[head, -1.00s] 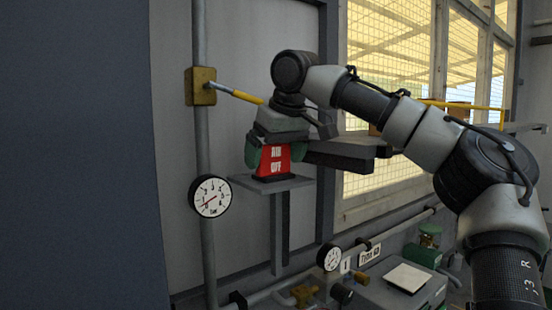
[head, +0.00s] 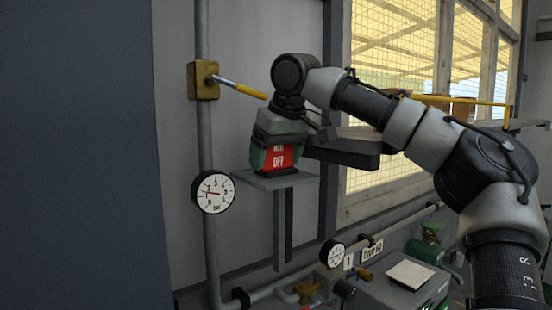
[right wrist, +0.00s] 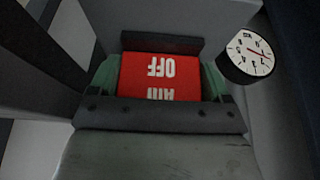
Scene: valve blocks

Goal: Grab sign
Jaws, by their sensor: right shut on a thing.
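The red sign (head: 281,159) with white lettering stands upright on a small grey shelf (head: 246,180). Its lower word reads OFF, and its upper part is mostly covered by my right gripper. My right gripper (head: 280,157) points down over the sign, with green fingers on both sides of it, shut on it. In the right wrist view the sign (right wrist: 147,76) shows upside down between the two green fingers. The black base of the sign appears to rest on the shelf. My left gripper is not in view.
A yellow-handled valve lever (head: 240,88) on a vertical pipe (head: 203,130) lies close to the left of my right gripper. A round gauge (head: 213,192) is on the same pipe, left of the shelf. A barred window (head: 400,60) is behind my arm.

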